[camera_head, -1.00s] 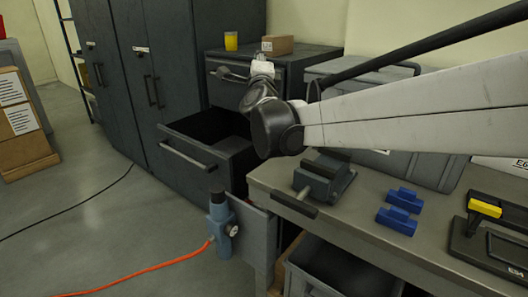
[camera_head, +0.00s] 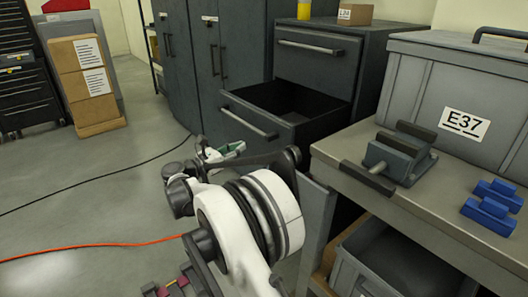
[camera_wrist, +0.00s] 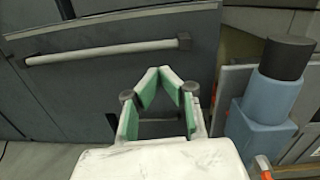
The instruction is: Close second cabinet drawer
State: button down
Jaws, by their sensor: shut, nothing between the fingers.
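The dark grey cabinet (camera_head: 372,55) stands behind the workbench. Its upper drawer (camera_head: 318,62) is shut. The second drawer (camera_head: 255,125) is pulled far out, and its inside looks empty. A bar handle (camera_head: 249,122) runs across its front. My gripper (camera_head: 232,148) is in front of and below this drawer, apart from the handle in the head view. In the wrist view its green-padded fingers (camera_wrist: 165,74) meet at the tips and hold nothing. A drawer front with a bar handle (camera_wrist: 105,50) shows ahead, up and left of the fingertips.
A blue tool with a dark top (camera_wrist: 268,100) is right of my gripper. The workbench (camera_head: 350,150) carries a vise (camera_head: 398,158), blue blocks (camera_head: 492,205) and a grey case (camera_head: 430,85). Open floor (camera_head: 90,190) lies left, crossed by cables.

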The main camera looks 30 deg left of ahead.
notch_tip(320, 180, down, 4)
jog(key=s+a+m, duration=0.1)
jog(key=s, duration=0.1)
jog(key=b, duration=0.4)
send_near(270, 145)
jog(key=shift+g, duration=0.4)
jog(key=x, duration=0.7)
jog(key=shift+w+a+r, duration=0.15)
jog(key=shift+w+r, duration=0.05)
jog(key=shift+w, duration=0.1)
jog(key=x, duration=0.9)
jog(key=shift+w+d, duration=0.25)
jog(key=shift+s+r, duration=0.1)
